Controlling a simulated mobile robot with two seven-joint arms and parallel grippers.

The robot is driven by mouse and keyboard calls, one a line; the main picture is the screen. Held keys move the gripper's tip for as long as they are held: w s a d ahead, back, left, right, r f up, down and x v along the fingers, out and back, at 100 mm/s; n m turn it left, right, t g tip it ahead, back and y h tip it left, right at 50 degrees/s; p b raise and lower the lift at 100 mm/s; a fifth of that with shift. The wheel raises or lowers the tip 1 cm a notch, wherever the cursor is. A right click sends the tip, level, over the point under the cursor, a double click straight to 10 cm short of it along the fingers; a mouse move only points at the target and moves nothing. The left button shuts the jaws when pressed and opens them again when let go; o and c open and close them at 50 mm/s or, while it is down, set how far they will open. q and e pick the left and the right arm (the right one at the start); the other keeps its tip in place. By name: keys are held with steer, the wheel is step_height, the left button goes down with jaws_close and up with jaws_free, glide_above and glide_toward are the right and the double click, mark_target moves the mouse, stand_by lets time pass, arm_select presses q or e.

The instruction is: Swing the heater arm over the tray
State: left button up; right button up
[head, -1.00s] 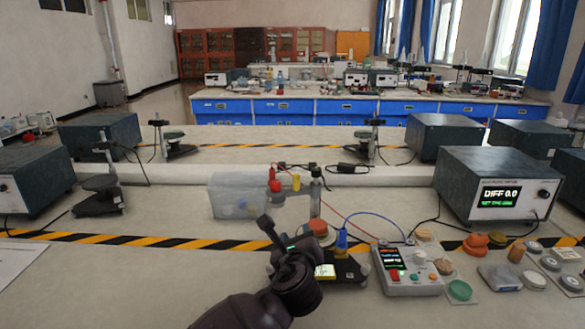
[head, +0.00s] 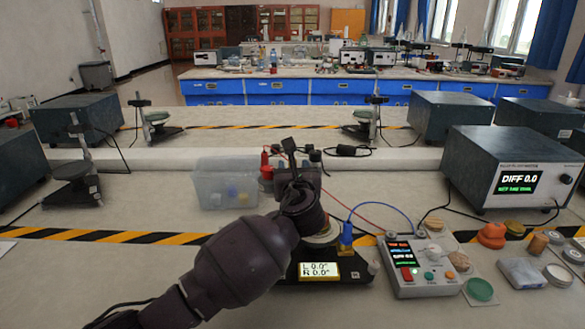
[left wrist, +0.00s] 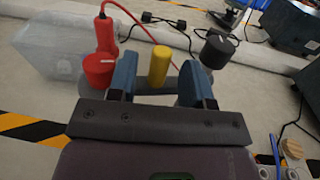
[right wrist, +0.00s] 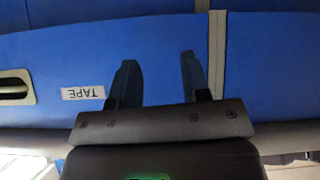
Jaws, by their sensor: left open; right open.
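The heater arm shows in the left wrist view as a grey bar (left wrist: 150,86) with a red knob (left wrist: 99,71), a yellow peg (left wrist: 158,66) and a black knob (left wrist: 217,48). A red heater handle (left wrist: 104,36) with a red cable stands at its left end. My left gripper (left wrist: 165,70) is open, its fingers either side of the yellow peg; I cannot tell if they touch. In the head view my left gripper (head: 292,165) hides most of the bar. A round tray (head: 320,237) sits on the black base, partly hidden. My right gripper (right wrist: 158,72) is open and empty.
A clear plastic box (head: 225,183) stands left of the heater arm. A control box (head: 415,262) with red and blue cables is at the right, beside several small pots. A large meter (head: 512,170) reads DIFF 0.0. The right wrist view faces blue cabinets (right wrist: 160,50).

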arm_select(q)
steer(key=shift+w+f, duration=0.2)
steer(key=shift+w, duration=0.75)
steer(key=shift+w+a+r+b, duration=0.1)
steer(key=shift+w+r+b, duration=0.1)
steer(key=shift+w+b, duration=0.15)
jaws_close()
